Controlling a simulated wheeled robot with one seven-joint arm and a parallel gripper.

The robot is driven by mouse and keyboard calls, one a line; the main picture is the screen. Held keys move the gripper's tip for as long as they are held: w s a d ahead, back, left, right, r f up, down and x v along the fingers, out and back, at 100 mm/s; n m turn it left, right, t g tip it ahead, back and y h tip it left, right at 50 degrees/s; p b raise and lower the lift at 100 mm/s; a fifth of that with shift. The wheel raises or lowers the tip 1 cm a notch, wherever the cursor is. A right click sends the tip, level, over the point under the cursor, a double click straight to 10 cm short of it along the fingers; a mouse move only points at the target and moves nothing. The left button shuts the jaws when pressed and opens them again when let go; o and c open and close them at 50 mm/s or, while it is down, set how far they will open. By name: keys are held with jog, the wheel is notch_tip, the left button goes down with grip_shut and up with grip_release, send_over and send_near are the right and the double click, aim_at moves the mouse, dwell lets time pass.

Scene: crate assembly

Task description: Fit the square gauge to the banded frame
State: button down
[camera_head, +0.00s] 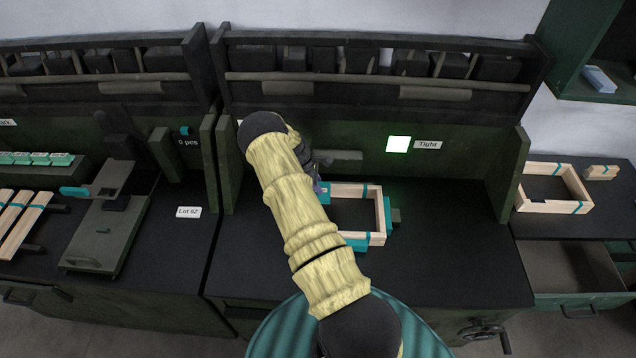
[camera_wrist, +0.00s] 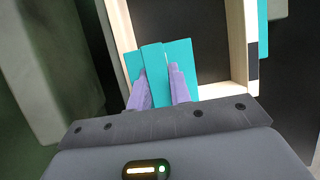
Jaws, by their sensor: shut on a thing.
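The banded frame (camera_head: 345,188) is a pale wooden rectangle on the middle bench. Its near rail runs down to a corner at the right. In the wrist view the frame's wooden side (camera_wrist: 237,45) runs upright on the right. My gripper (camera_wrist: 160,88) has two purple fingers shut on a teal piece, the square gauge (camera_wrist: 177,58). The gauge lies over the frame's left corner area; whether it touches the wood I cannot tell. In the head view my arm covers the frame's left part, and my gripper (camera_head: 317,186) shows only slightly beside the gauge (camera_head: 324,193).
Teal blocks (camera_head: 388,217) sit against the frame's right side. A green lamp (camera_head: 398,144) is lit beside a "Tight" label (camera_head: 428,145). Another banded frame (camera_head: 553,207) stands on the right bench above an open drawer (camera_head: 570,268). Wooden slats (camera_head: 25,222) lie at left.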

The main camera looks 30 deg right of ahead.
jog(key=shift+f+b, duration=2.75)
jog(key=shift+f, duration=0.9)
jog(key=shift+r, duration=0.1)
jog(key=shift+s+b, duration=0.1)
jog(key=shift+b, duration=0.3)
jog(key=shift+f+b, duration=0.3)
jog(key=shift+f, duration=0.25)
jog(key=c, duration=1.2)
grip_release()
